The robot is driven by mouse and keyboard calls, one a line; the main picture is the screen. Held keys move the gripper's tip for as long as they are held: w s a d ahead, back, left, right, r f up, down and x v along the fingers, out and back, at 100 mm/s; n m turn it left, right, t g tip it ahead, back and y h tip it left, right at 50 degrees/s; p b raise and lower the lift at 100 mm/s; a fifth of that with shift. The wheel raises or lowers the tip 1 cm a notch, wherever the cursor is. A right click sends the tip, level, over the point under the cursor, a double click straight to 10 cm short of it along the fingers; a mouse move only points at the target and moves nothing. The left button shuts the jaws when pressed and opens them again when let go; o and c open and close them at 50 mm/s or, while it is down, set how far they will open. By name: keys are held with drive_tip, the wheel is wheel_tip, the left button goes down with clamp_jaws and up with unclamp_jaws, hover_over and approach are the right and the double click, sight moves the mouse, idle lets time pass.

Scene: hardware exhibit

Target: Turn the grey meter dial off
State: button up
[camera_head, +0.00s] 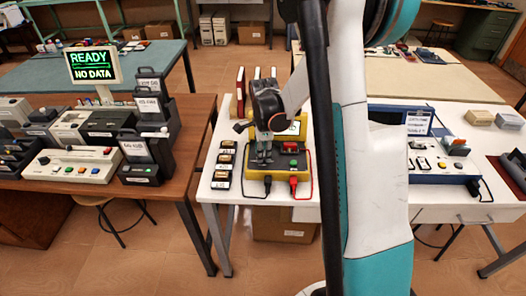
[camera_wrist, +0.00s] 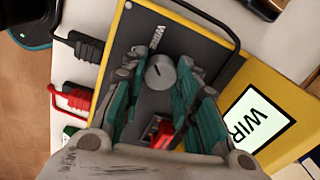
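The yellow-framed meter (camera_head: 312,168) with a dark grey panel lies on the white table, partly hidden by my arm. Its round grey dial (camera_wrist: 160,72) shows in the wrist view, with a slot mark on its upper right part; a small white label stands just above it. My gripper (camera_head: 263,160) is over the meter's panel and hides the dial in the head view. In the wrist view, its two teal fingers (camera_wrist: 157,78) are apart, one on each side of the dial. I cannot tell whether they touch it.
A red switch (camera_wrist: 160,132) sits close below the dial between the fingers. A black plug (camera_wrist: 82,46) and a red plug (camera_wrist: 76,97) with cables enter the meter's edge. Several small labelled blocks (camera_head: 224,160) stand left of the meter; a blue device (camera_head: 440,150) is to the right.

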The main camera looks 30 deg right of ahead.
drive_tip(key=shift+c, duration=0.5)
drive_tip(key=n, duration=0.4)
drive_tip(key=shift+n, duration=0.4)
drive_tip(key=n, duration=0.4)
drive_tip(key=shift+d+n, duration=0.1)
drive_tip(key=shift+n, duration=0.2)
drive_tip(key=n, duration=0.4)
drive_tip(key=shift+y+b, duration=0.3)
drive_tip(key=shift+n, duration=2.3)
